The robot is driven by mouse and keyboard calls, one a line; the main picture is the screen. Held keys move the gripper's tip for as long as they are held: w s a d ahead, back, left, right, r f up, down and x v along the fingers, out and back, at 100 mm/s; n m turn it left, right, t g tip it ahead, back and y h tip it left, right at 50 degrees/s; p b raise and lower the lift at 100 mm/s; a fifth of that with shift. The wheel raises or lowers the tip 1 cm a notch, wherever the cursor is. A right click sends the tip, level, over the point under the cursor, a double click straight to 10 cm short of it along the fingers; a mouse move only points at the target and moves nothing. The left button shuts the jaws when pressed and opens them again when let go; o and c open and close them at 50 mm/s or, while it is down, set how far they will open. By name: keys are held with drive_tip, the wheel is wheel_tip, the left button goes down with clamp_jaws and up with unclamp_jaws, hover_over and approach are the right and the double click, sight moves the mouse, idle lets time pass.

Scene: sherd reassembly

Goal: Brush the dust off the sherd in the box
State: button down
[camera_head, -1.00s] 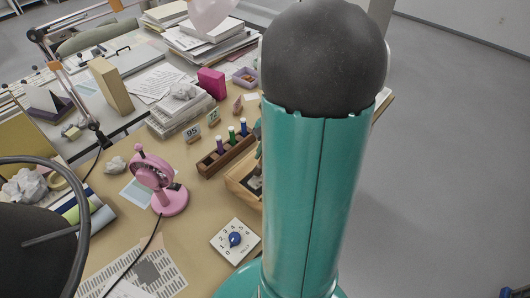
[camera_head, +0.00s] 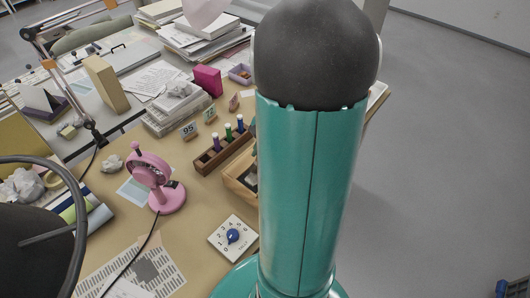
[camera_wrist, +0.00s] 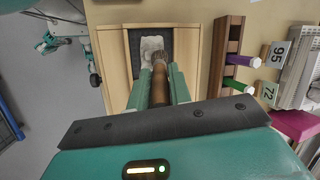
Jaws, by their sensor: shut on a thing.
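In the wrist view my gripper (camera_wrist: 158,88) is shut on the brown handle of a brush (camera_wrist: 160,92). The brush's bristle end points away from me, over the wooden box (camera_wrist: 118,82). The box has a dark lining, and a pale whitish sherd (camera_wrist: 150,46) lies on it. The bristle tip is at the sherd's near edge; I cannot tell whether it touches. In the head view my teal arm hides most of the box (camera_head: 238,180), and neither gripper nor sherd shows there.
A pink fan (camera_head: 155,180) and a white dial plate (camera_head: 233,238) are on the desk. Paper stacks lie farther back.

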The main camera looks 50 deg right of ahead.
idle(3.9)
drive_tip(key=shift+r, duration=0.1)
drive_tip(key=shift+r, duration=2.95)
